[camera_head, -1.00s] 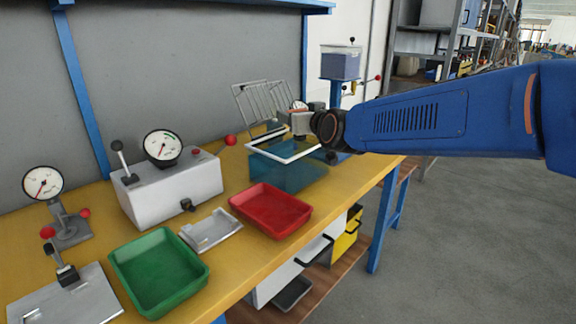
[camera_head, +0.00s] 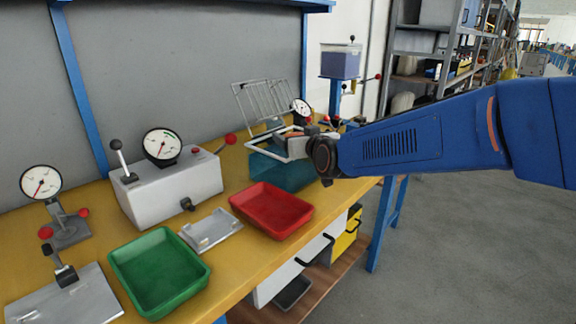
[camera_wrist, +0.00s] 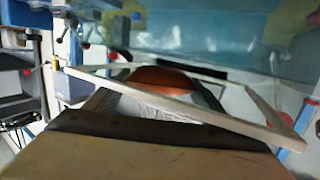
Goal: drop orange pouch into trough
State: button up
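The trough is a teal see-through tank (camera_head: 283,172) at the back of the yellow bench; its teal wall also fills the top of the wrist view (camera_wrist: 190,38). My gripper (camera_head: 294,146) is at the tank's opening, by its pale rim frame. The orange pouch (camera_head: 290,136) shows as a small orange patch at my fingers. In the wrist view the orange pouch (camera_wrist: 165,79) sits between the dark finger ends, and my gripper looks shut on it. The pale frame crosses in front there. Much of the pouch is hidden.
A wire rack (camera_head: 268,102) stands tilted up behind the tank. A red tray (camera_head: 272,208), a green tray (camera_head: 158,270) and a metal plate (camera_head: 210,230) lie on the bench in front. A white gauge box (camera_head: 172,188) stands to the left.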

jog(key=shift+o, duration=1.3)
jog(key=shift+d, duration=0.1)
jog(key=shift+r, duration=0.1)
jog(key=shift+s, duration=0.1)
jog(key=v, duration=1.7)
jog(key=shift+s, duration=0.15)
jog(key=s+d+f+m+g+h, duration=0.2)
jog(key=s+d+f+g, duration=0.3)
jog(key=s+d+f, duration=0.5)
jog(key=s+d+f+m+g+h, duration=0.3)
jog(key=s+d+f, duration=0.7)
jog(key=s+d, duration=0.4)
jog(key=shift+s+d+g+h, duration=0.35)
jog(key=shift+d+g+h, duration=0.5)
jog(key=shift+g+h, duration=0.05)
jog(key=shift+c, duration=0.4)
